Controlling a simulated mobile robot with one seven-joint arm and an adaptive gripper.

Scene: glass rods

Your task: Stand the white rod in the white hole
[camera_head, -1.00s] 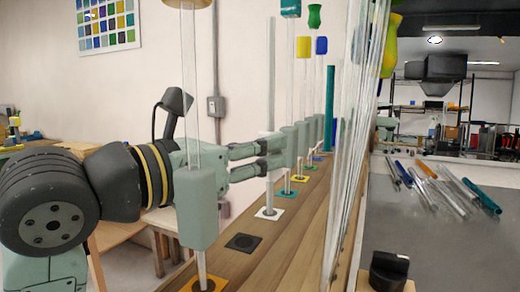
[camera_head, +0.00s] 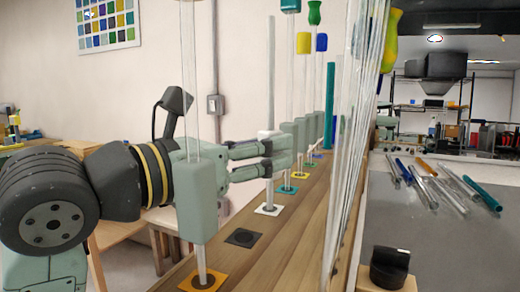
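The white rod (camera_head: 271,80) is a thin, pale, see-through rod with a whiter part at mid-height. It stands upright, and its lower end meets the white square (camera_head: 267,209) on the wooden bench, at the white hole. My gripper (camera_head: 276,157) reaches in from the left, its fingers level and overlapping the rod below its whiter part. The fingers look a little apart nearer the wrist. Their tips blend with grey-green blocks behind, so I cannot tell whether they touch the rod. The hole itself is hidden by the rod's foot.
An empty black square (camera_head: 244,238) and an orange square (camera_head: 203,281) with a rod in it lie nearer on the bench. Several standing rods with grey-green blocks (camera_head: 201,200) crowd the row.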

